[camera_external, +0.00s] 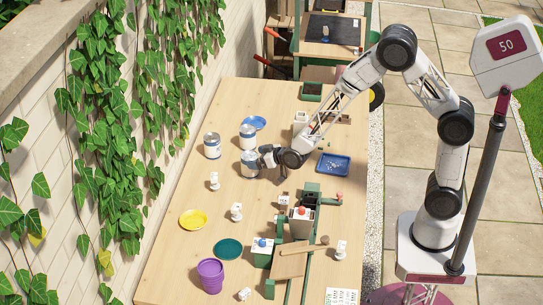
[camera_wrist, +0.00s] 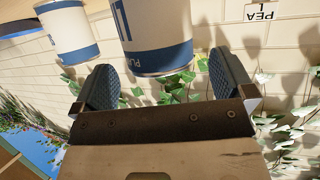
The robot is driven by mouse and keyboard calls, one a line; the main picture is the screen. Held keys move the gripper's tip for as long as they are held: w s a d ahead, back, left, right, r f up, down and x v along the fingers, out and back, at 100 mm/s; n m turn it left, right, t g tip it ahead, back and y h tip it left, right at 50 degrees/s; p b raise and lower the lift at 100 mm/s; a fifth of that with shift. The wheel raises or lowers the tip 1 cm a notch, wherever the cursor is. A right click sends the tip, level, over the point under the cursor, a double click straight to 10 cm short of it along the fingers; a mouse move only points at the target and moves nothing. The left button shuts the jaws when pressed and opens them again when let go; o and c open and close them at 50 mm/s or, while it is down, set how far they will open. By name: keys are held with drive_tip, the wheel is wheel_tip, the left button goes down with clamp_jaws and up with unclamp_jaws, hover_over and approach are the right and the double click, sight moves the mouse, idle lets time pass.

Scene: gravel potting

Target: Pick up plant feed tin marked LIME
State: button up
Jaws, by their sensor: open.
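Three white tins with blue bands stand on the wooden table: a left one (camera_external: 212,146), a back one (camera_external: 248,138) and a front one (camera_external: 249,165). Their names are too small to read in the external view, so I cannot tell which is LIME. My gripper (camera_external: 265,157) is open, close to the right side of the front tin. In the wrist view a tin (camera_wrist: 152,40) lies ahead of my open gripper (camera_wrist: 164,82), between the lines of its two fingers; only part of its lettering shows. Another tin (camera_wrist: 68,30) is to its left.
A blue plate (camera_external: 254,123) lies behind the tins and a blue tray (camera_external: 333,164) to the right. Small white figures, a yellow plate (camera_external: 193,219) and a purple pot (camera_external: 210,274) stand nearer the front. An ivy-covered wall (camera_external: 100,130) runs along the left.

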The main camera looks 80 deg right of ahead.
sight(250, 158)
drive_tip(key=shift+x, duration=2)
drive_tip(key=shift+s, duration=0.1)
drive_tip(key=shift+c, duration=0.5)
drive_tip(key=c, duration=1.1)
drive_tip(key=shift+r, duration=5)
